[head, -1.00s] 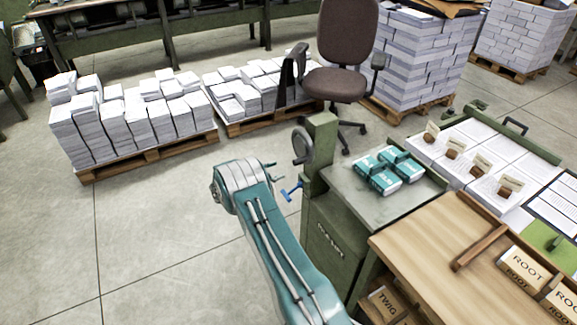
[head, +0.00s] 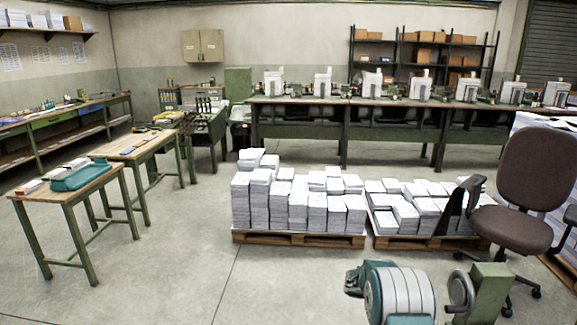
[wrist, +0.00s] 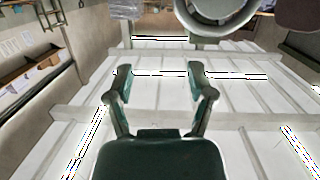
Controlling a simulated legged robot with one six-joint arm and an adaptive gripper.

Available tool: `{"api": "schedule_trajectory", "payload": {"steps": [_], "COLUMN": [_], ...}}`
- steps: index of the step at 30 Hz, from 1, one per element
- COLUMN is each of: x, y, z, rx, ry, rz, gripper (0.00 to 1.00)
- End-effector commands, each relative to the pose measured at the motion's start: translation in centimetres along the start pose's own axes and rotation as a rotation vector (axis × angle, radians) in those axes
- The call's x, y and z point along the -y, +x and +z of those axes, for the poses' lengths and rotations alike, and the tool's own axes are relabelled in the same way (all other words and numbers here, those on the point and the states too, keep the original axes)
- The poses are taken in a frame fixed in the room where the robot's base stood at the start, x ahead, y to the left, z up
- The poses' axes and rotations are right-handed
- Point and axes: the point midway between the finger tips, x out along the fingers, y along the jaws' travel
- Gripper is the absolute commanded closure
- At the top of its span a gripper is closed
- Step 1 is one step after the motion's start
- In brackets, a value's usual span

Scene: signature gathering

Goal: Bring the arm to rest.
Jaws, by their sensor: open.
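My gripper (wrist: 158,72) shows in the wrist view with its two dark fingers spread apart and nothing between them. Pale panels with beams lie behind it, and no object touches the fingers. In the head view my arm shows only as a teal and white joint at the bottom right, beside a green post with a handwheel (head: 461,290). The gripper itself is not in the head view.
Paper stacks stand on a left pallet (head: 300,239) and a right pallet (head: 425,243). A brown office chair (head: 538,180) stands at right. Small wooden tables (head: 72,194) stand at left. The floor (head: 150,275) at front left is clear.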

Motion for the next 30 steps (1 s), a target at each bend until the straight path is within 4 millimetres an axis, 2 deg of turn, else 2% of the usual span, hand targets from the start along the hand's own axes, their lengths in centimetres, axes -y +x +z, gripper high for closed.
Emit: {"api": "schedule_trajectory", "payload": {"steps": [1,6,15,24,30], "x": [-0.8,-3.7,-10.3,-17.9,-23.2], "y": [-0.7,-2.8,-6.7,-11.0,-13.8], "z": [-1.8,-5.9,-11.6,-15.2,-16.4], "rx": [0.044,0.198,0.462,0.670,0.756], "ry": [-0.038,-0.201,-0.463,-0.691,-0.814], "rz": [0.006,0.003,-0.114,-0.361,-0.586], "gripper": [0.30,0.30,0.30,0.30,0.30]}}
